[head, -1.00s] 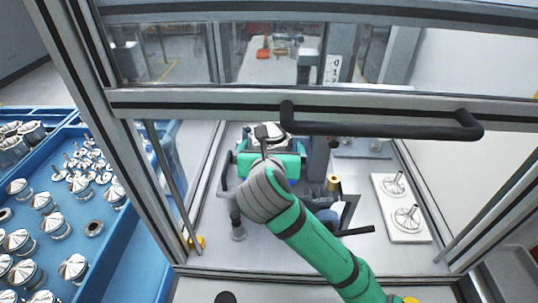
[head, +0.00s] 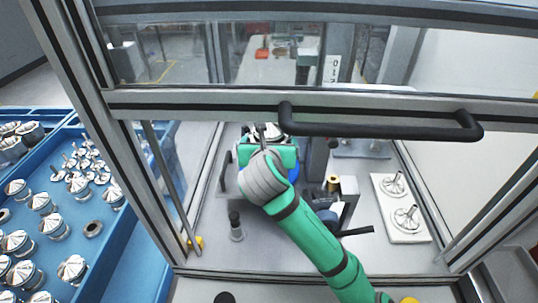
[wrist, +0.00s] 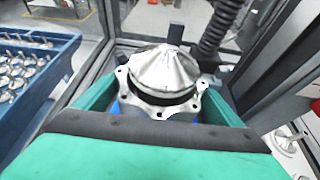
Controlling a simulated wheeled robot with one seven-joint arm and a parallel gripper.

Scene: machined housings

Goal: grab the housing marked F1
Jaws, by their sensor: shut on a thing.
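In the wrist view a silvery metal housing (wrist: 164,72) with a conical top and a flange with holes sits between the green jaws of my gripper (wrist: 160,108). The jaws are shut on it. No F1 marking can be read on it. In the head view my gripper (head: 268,150) is inside the machine enclosure, and only a small part of the housing (head: 265,131) shows beyond it. Most of the housing is hidden there by my gripper and wrist.
A blue tray (head: 128,262) with several housings stands at the left, outside the enclosure. A white plate (head: 408,228) with two metal parts lies inside at the right. A black door handle (head: 385,128) and metal frame posts surround the opening. A dark post (head: 236,226) stands left of my arm.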

